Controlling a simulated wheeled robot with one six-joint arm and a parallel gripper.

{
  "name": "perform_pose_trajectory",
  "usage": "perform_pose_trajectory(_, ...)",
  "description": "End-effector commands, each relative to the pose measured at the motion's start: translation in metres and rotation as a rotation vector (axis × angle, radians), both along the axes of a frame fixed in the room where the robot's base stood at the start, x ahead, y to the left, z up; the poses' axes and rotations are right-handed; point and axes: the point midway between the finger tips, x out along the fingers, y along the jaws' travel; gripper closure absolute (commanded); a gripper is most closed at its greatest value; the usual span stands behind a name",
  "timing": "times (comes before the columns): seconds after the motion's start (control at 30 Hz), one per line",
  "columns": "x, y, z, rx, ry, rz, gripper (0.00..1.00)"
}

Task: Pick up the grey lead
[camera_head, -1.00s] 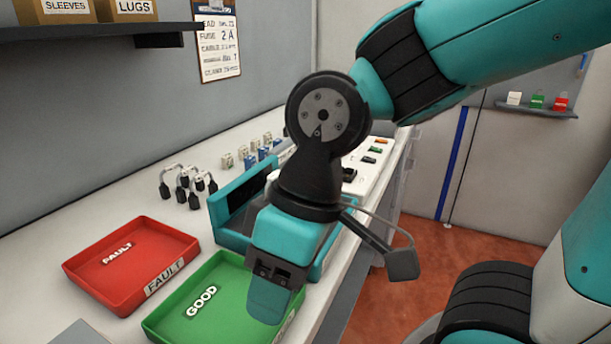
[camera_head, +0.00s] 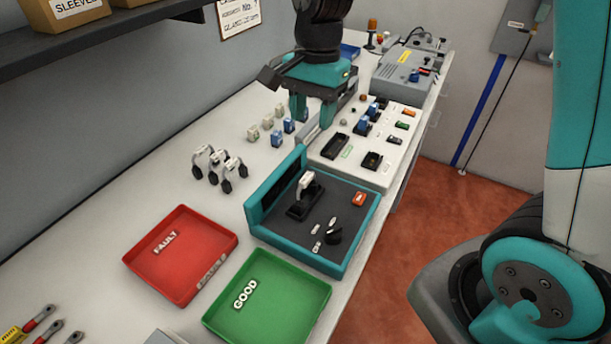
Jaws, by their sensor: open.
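Several leads (camera_head: 219,168) stand as small arches on the white bench, left of the teal test tray (camera_head: 293,242). They have pale grey-white tops and dark ends. I cannot tell which of them is the grey lead. My gripper (camera_head: 312,118) points down above the bench behind the teal tray, right of and beyond the leads. It is open, with nothing visible between its fingers, and is well apart from the leads. A white plug (camera_head: 306,180) stands in a black holder inside the teal tray.
A red FAULT tray (camera_head: 190,285) and a green GOOD tray (camera_head: 262,325) stand in front. Small white and blue blocks (camera_head: 277,138) stand near my gripper. A white panel (camera_head: 365,165) with coloured parts is to its right. A shelf (camera_head: 120,28) overhangs at the upper left.

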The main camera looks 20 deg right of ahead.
Motion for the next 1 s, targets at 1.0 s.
perform_pose_trajectory(1.0, -0.011, 0.018, -0.155, -0.003, 0.007, -0.005, 0.54)
